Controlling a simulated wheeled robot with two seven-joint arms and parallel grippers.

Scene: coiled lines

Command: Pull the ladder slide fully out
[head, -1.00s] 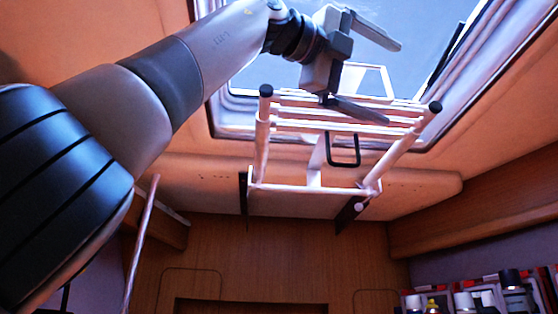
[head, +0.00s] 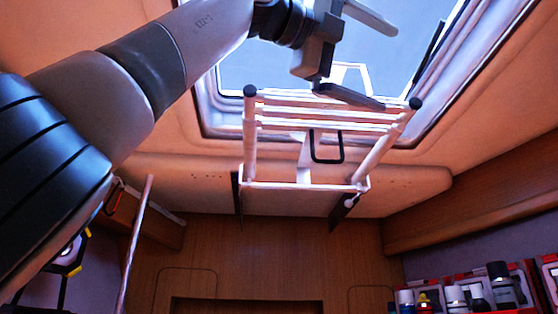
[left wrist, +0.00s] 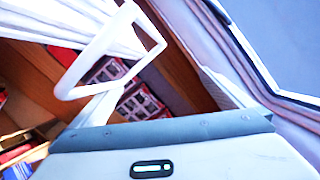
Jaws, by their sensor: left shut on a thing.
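The white ladder slide (head: 249,135) hangs below the roof hatch, with several rungs between two rails that end in black caps. A white loop (head: 350,68) shows behind the rungs; a white loop also appears large in the left wrist view (left wrist: 68,82). My left gripper (head: 386,66) is at the upper part of the ladder, with its lower finger crossing in front of the top rungs. It is shut on the ladder slide, though its fingers look spread and the exact contact is hard to see. My right gripper is not in view.
The hatch opening (head: 275,62) shows sky above the ladder. A black U-shaped handle (head: 327,160) hangs behind the rungs. A pale pole (head: 134,245) stands at the left. Bottles (head: 457,299) stand on a shelf at the lower right. The space below the ladder looks clear.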

